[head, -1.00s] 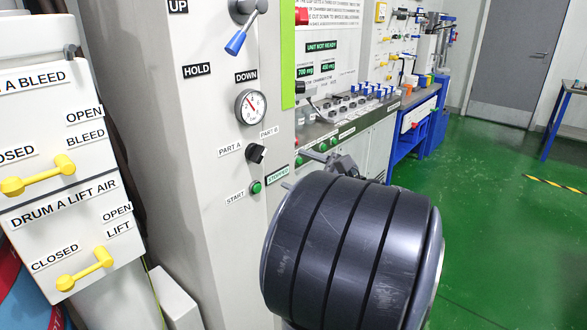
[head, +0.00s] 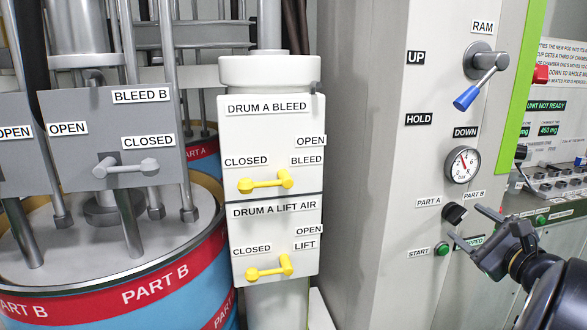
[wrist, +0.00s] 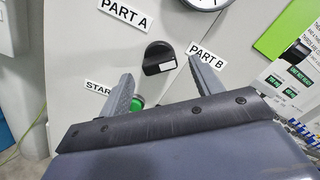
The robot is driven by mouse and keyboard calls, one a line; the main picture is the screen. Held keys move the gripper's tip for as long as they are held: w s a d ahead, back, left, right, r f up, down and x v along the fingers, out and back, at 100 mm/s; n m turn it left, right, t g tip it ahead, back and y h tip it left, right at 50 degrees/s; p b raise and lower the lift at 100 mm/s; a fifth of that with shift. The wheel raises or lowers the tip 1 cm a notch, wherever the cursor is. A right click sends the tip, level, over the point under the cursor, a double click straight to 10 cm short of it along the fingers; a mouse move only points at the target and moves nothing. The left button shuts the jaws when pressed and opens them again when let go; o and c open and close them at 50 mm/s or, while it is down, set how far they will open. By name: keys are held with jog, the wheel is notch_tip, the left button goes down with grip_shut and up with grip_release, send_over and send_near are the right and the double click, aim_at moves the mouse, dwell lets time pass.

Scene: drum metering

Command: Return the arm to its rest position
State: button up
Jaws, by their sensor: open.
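My gripper (head: 462,222) is at the lower right of the head view, in front of the grey ram column. Its two fingers are spread and hold nothing. The black part selector knob (head: 454,213) is close to the fingertips. In the wrist view the selector knob (wrist: 160,58) shows between and beyond the fingers, its white mark toward PART B. The green start button (wrist: 137,104) is partly hidden by the left finger. I cannot tell the exact gap from the fingertips to the panel. My dark arm fills the bottom right corner.
The ram lever (head: 481,81) with a blue grip sticks out above the pressure gauge (head: 462,164). Yellow bleed (head: 265,182) and lift air (head: 270,268) handles stand on the white box. A Part B drum (head: 150,285) is at left. A control panel lies at right.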

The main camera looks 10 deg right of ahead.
jog(key=shift+w+a, duration=0.15)
jog(key=shift+w, duration=1.05)
